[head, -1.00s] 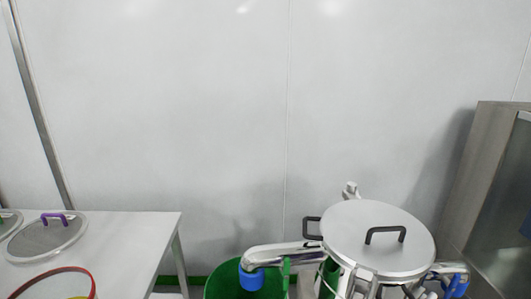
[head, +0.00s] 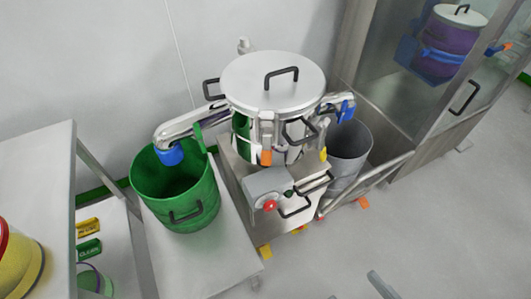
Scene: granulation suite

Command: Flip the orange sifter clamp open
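The sifter (head: 275,85) is a round steel machine with a flat lid and a dark handle on top. An orange clamp tab (head: 266,158) hangs on its front side below the lid rim, pointing down. At this size I cannot tell whether the clamp is latched. A grey bar (head: 381,285) at the bottom edge may be part of my gripper or arm. Its fingers cannot be made out clearly, and nothing touches the clamp.
A control box (head: 268,187) with a red button sits below the clamp. A green bucket (head: 172,215) stands under the left blue-tipped spout (head: 170,156), a grey bin (head: 350,150) at the right. A white table (head: 40,185) is at left, a glass-fronted cabinet (head: 425,95) at right. Front-right floor is clear.

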